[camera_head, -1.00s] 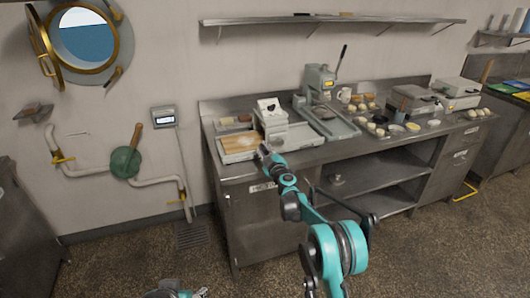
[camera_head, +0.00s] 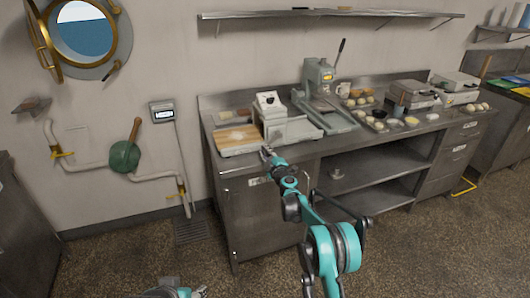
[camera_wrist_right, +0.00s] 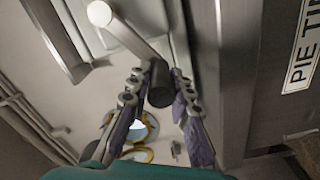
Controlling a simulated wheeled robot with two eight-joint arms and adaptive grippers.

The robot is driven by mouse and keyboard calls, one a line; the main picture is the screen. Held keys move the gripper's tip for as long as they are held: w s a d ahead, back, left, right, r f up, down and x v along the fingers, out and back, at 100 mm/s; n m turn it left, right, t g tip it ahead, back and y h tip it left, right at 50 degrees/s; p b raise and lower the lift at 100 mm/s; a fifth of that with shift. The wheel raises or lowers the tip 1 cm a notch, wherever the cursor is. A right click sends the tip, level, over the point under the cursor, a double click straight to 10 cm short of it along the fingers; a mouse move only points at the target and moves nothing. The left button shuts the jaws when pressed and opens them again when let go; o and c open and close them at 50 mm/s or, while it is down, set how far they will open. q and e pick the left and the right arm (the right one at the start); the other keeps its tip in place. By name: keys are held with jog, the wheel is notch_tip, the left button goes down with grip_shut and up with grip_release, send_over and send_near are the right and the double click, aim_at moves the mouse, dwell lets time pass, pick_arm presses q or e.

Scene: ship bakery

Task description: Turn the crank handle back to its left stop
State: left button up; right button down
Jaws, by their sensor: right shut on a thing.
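In the right wrist view the crank has a pale round hub (camera_wrist_right: 100,13), a grey arm (camera_wrist_right: 128,38) and a dark cylindrical crank handle (camera_wrist_right: 160,84) at the arm's end. My right gripper (camera_wrist_right: 158,78) has its purple-padded fingers on both sides of this handle and is shut on it. In the head view the right gripper (camera_head: 266,151) is at the counter's front edge, before a grey-white machine (camera_head: 288,127); the handle is too small to make out there. Part of my left gripper (camera_head: 201,292) shows at the bottom edge, away from the counter; its jaws are unclear.
A wooden board (camera_head: 236,138) lies left of the machine. A grey press (camera_head: 322,95) with a raised lever stands behind it to the right. Dough pieces and bowls (camera_head: 411,121) fill the counter's right side. A label (camera_wrist_right: 303,48) is beside the right gripper.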

jog(key=shift+f, duration=0.15)
jog(key=c, duration=1.4)
grip_release()
jog(key=shift+c, duration=0.2)
jog(key=shift+o, duration=0.4)
jog(key=shift+w+f, duration=0.1)
jog(key=shift+f, duration=0.05)
jog(key=v, duration=1.2)
